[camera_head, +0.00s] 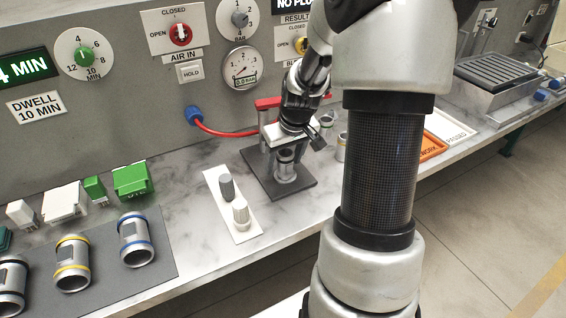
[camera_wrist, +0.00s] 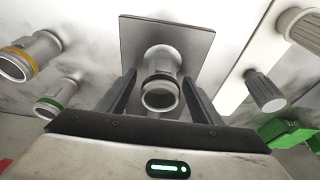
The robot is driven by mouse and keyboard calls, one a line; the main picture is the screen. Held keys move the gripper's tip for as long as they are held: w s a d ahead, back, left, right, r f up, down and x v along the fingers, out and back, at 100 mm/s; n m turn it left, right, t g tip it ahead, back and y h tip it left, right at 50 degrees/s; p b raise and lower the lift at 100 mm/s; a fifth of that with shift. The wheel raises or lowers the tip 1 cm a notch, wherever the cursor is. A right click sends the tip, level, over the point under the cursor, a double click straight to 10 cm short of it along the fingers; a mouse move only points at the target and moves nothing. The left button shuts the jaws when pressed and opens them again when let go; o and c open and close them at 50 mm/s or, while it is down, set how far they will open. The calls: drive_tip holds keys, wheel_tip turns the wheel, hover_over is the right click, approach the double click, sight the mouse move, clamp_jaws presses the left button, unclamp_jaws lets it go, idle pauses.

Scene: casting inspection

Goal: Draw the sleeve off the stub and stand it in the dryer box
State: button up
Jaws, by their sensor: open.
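A metal sleeve with a dark band (camera_wrist: 158,97) sits on a stub above a dark square base plate (camera_wrist: 190,32). In the head view the sleeve (camera_head: 286,165) is upright at the fixture, partly covered by my wrist. My gripper (camera_wrist: 160,80) is open, with one finger on each side of the sleeve and visible gaps between them. In the head view my gripper (camera_head: 296,130) is over the fixture and its fingertips are hard to make out. A grey box with a black slatted top (camera_head: 490,98) stands at the far right; I cannot tell whether it is the dryer box.
A white plate with two ribbed plugs (camera_head: 232,205) lies left of the fixture. Sleeves with yellow (camera_wrist: 20,58) and green (camera_wrist: 58,97) rings stand on its other side. Several banded sleeves lie on a grey mat (camera_head: 165,265). An orange tray (camera_head: 432,148) is to the right.

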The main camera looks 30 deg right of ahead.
sight(282, 155)
drive_tip(key=shift+w+f, duration=0.1)
drive_tip(key=shift+f, duration=0.15)
drive_tip(key=c, duration=1.3)
drive_tip(key=o, duration=0.5)
drive_tip(key=c, duration=0.4)
drive_tip(key=shift+c, duration=0.2)
drive_tip(key=shift+r, duration=0.2)
drive_tip(key=shift+r+p, duration=1.5)
drive_tip(key=shift+r, duration=0.25)
